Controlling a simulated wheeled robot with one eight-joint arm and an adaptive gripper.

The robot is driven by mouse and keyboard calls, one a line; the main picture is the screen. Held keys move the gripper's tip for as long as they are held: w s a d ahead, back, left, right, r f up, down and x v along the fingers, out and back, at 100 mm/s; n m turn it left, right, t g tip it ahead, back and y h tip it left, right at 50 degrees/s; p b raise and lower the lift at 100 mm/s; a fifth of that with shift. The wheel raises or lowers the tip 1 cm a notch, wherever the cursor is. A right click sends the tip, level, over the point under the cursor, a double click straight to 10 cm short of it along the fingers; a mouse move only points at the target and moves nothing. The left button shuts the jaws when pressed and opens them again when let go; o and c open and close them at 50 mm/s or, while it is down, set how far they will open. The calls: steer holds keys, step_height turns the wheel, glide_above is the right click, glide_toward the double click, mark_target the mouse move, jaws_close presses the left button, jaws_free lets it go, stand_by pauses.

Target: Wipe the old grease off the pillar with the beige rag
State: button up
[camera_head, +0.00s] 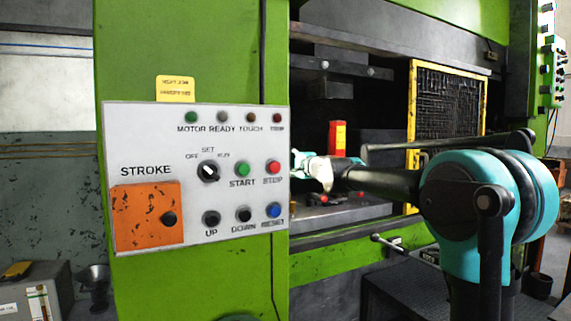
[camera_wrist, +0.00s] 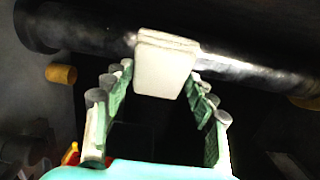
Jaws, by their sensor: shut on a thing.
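The beige rag (camera_wrist: 165,68) is a pale folded pad between my gripper's (camera_wrist: 161,80) fingertips in the wrist view. My gripper is shut on it. Beyond it the pillar (camera_wrist: 228,70), a shiny dark cylinder, runs across the top of the view. The rag overlaps the pillar's near side; whether it touches is unclear. The pillar's left stretch is blacker, perhaps grease, and the right stretch is brighter metal.
The control panel (camera_head: 200,180) with buttons stands on the green press frame (camera_head: 190,50) close to my gripper. A yellow-framed mesh guard (camera_head: 412,130) and a red-and-yellow object (camera_head: 337,139) stand behind my arm. In the wrist view, a brownish-yellow cylinder (camera_wrist: 61,74) lies left.

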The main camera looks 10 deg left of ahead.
steer(key=shift+a+f, duration=0.1)
steer(key=shift+f, duration=0.05)
steer(key=shift+f, duration=1.05)
steer(key=shift+r, duration=1.2)
steer(key=d+r+v, duration=0.1)
steer(key=v, duration=1.7)
steer(key=w+d+r+v, duration=0.1)
steer(key=r+v, duration=0.1)
steer(key=v, duration=1.7)
steer(key=shift+w+r, duration=0.3)
steer(key=shift+d, duration=0.1)
